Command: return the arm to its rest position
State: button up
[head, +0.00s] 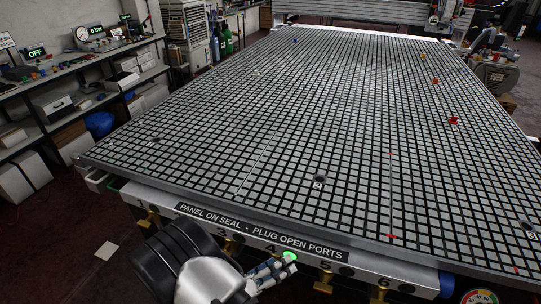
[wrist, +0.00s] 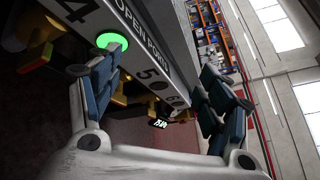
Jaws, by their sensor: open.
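My gripper (head: 281,265) is low at the front edge of the grid table (head: 262,219), by the panel face with the numbered ports. In the wrist view my gripper (wrist: 160,98) has its two fingers spread wide, with nothing between them. A bright green disc (wrist: 112,41) on the panel shows just past the left finger, near the numeral 4. It also shows in the head view (head: 290,257), beside the fingertips. I cannot tell whether the finger touches it. My arm comes in from the bottom of the head view.
Brass valve handles (head: 325,280) stick out below the panel near my gripper. A pressure gauge (head: 479,297) is at the bottom right. Small red pieces (head: 453,120) lie on the far right of the table. Shelves (head: 80,100) stand at the left. The tabletop is mostly clear.

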jog(key=s+d+r+m+g+y, duration=0.2)
jog(key=s+d+r+m+g, duration=0.3)
jog(key=r+m, duration=0.45)
jog(key=s+d+r+m+g+y, duration=0.25)
jog(key=d+r+m+g, duration=0.25)
jog(key=d+r+m, duration=0.4)
jog(key=s+a+r+m+t+y, duration=0.1)
jog(key=s+r+m+y, duration=0.3)
jog(key=m, duration=0.5)
jog(key=s+a+r+m+t+y, duration=0.1)
jog(key=s+r+m+t+y, duration=0.3)
jog(key=s+m, duration=0.4)
jog(key=shift+r+m, duration=0.55)
jog(key=shift+r, duration=0.25)
